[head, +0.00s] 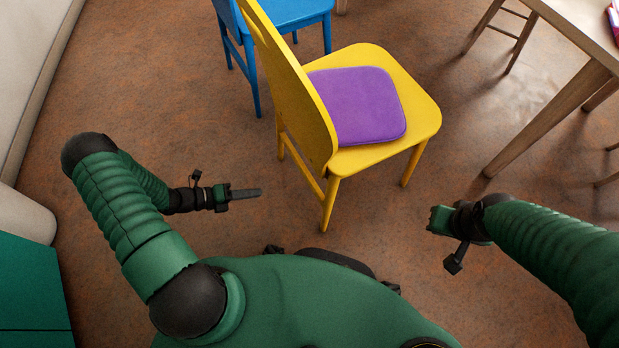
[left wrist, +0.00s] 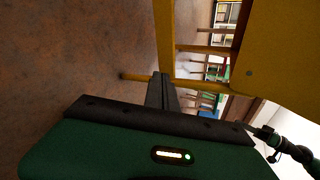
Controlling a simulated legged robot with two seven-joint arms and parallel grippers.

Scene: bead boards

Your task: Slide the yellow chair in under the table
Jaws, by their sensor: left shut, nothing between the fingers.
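The yellow chair (head: 405,90) stands upright in the middle of the head view, a purple cushion (head: 360,105) on its seat. Its backrest is on the left side and its seat faces right, toward the table. The wooden table (head: 575,22) is at the upper right, with bare floor between it and the chair. My left gripper (head: 260,192) is shut and empty, low and left of the chair's near leg, apart from it. In the left wrist view the closed fingers (left wrist: 161,88) show before the yellow chair's frame (left wrist: 270,55). My right gripper (head: 432,221) is right of the chair; its fingers do not show clearly.
A blue chair (head: 285,12) stands just behind the yellow one, close to its backrest. A table leg (head: 550,118) reaches the floor at right, and a wooden stool or chair (head: 515,35) stands near the table. A teal cabinet (head: 35,295) is at lower left.

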